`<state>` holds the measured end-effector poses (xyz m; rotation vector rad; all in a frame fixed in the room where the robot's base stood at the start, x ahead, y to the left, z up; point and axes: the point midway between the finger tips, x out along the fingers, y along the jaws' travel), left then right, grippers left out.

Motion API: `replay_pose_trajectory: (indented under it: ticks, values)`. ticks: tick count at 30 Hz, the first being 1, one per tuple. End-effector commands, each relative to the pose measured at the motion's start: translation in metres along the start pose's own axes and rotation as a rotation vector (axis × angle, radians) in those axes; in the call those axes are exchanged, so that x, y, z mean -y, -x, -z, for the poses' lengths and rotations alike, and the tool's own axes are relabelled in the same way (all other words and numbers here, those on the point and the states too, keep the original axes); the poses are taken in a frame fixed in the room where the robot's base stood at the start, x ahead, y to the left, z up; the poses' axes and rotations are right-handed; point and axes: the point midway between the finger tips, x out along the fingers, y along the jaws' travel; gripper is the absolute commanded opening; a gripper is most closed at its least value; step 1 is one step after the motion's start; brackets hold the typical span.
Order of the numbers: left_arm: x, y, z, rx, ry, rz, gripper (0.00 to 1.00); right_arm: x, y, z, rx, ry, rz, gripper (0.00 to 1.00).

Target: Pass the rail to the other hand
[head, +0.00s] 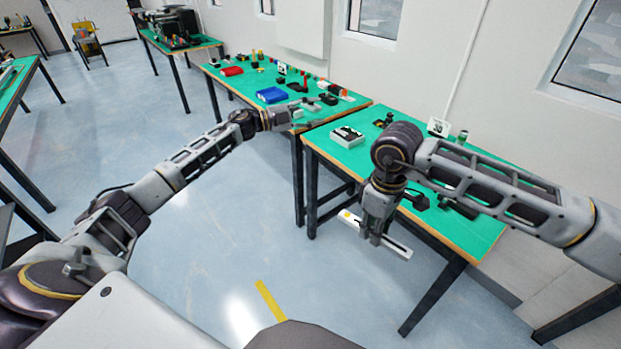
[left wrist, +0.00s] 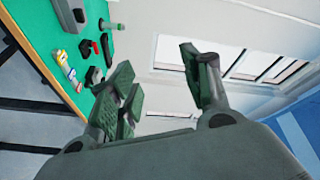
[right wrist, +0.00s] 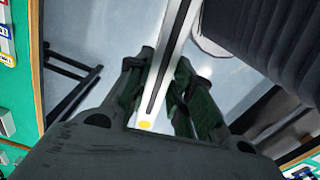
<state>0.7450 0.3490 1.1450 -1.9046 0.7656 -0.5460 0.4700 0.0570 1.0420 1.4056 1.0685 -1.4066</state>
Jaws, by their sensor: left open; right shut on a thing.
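The rail (head: 396,246) is a straight whitish bar with a dark slot and a yellow spot near one end. My right gripper (head: 372,236) points down and is shut on the rail near its middle. It holds the rail in the air in front of the right green table. In the right wrist view the rail (right wrist: 170,60) runs between the two fingers (right wrist: 163,72). My left gripper (head: 318,112) is open and empty near the gap between the two green tables, apart from the rail. In the left wrist view its fingers (left wrist: 160,78) are spread with nothing between them.
The right green table (head: 485,235) carries a white and black box (head: 347,137) and several dark parts. The middle green table (head: 236,84) holds a blue bin (head: 271,95), a red bin (head: 232,71) and small parts. The floor in front (head: 215,240) is clear.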

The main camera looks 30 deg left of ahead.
Motion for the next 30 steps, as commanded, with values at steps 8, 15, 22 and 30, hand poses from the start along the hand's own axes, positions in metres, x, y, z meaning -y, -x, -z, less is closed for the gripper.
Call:
replay_pose_trajectory:
  ticks: [8, 15, 22, 30]
  values:
    - [-0.041, -0.009, 0.068, -0.19, 0.088, -0.194, 0.48, 0.0, 0.0, 0.0, -0.001, 0.0, 0.0, 0.0]
    - [-0.076, -0.002, 0.116, -0.309, 0.184, -0.386, 0.48, 0.0, 0.0, 0.0, -0.001, 0.0, 0.0, 0.0]
    - [-0.105, 0.015, 0.148, -0.371, 0.292, -0.583, 0.48, 0.0, 0.0, 0.0, -0.001, 0.0, 0.0, 0.0]
    - [-0.134, 0.045, 0.167, -0.373, 0.45, -0.82, 0.48, 0.0, 0.0, 0.0, -0.001, 0.0, 0.0, 0.0]
